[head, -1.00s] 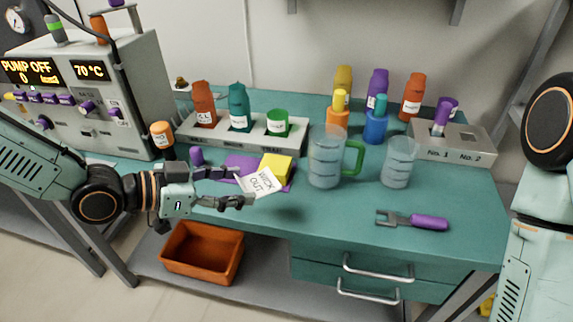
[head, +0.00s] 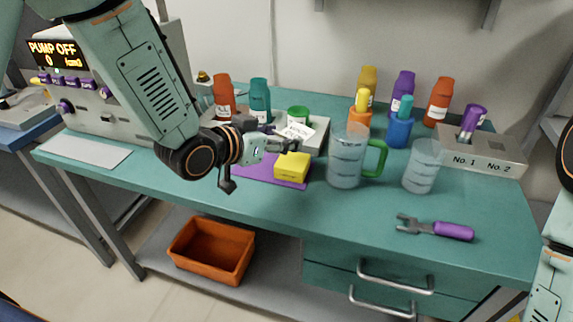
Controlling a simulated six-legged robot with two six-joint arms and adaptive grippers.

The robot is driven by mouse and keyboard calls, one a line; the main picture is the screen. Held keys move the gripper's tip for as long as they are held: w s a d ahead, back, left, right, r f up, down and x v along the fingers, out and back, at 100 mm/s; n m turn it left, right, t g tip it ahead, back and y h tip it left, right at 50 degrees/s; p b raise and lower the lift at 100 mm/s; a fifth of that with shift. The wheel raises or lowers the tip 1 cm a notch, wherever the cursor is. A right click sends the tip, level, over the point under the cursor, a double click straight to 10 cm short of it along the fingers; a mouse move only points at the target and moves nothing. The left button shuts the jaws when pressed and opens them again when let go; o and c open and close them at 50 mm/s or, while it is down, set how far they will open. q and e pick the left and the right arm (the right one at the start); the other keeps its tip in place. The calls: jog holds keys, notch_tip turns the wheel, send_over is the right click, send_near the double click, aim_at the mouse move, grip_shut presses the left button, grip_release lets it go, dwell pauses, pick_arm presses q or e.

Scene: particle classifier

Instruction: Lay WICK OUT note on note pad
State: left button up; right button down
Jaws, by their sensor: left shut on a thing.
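The WICK OUT note (head: 295,132) is a small white sheet, tilted, with its print hard to read now. My left gripper (head: 287,139) is shut on its near edge and holds it up in front of the grey rack. A yellow block (head: 292,166), perhaps the note pad, sits on the right part of a flat purple mat (head: 258,172). The note and gripper appear above and behind the block, apart from it. My left arm hides part of the bench. My right gripper is out of view; only part of my right arm shows at the right edge.
A measuring jug (head: 346,160) with a green handle and a clear beaker (head: 422,168) stand right of the block. Red and teal bottles (head: 260,98) and a green cup (head: 298,114) are at the rack behind. A purple-handled tool (head: 452,231) lies front right.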

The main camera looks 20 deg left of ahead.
pick_arm(q)
jog(key=f, duration=0.2)
jog(key=a+f, duration=0.1)
jog(key=f, duration=0.1)
jog(key=shift+a+b, duration=0.15)
jog(key=shift+b, duration=0.25)
jog(key=f, duration=0.1)
jog(key=d+f+b, duration=0.1)
jog(key=f, duration=0.1)
jog(key=shift+d, duration=0.15)
jog(key=shift+a+f, duration=0.1)
jog(key=shift+a, duration=0.4)
jog(key=shift+s, duration=0.1)
jog(key=o, duration=0.4)
jog(key=shift+d, duration=0.35)
jog(key=shift+o, duration=1.5)
jog(key=shift+a+f, duration=0.1)
jog(key=shift+a, duration=0.1)
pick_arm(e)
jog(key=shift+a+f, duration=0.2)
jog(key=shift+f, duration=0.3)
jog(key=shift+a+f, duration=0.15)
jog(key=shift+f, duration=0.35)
pick_arm(q)
jog(key=shift+d, duration=0.15)
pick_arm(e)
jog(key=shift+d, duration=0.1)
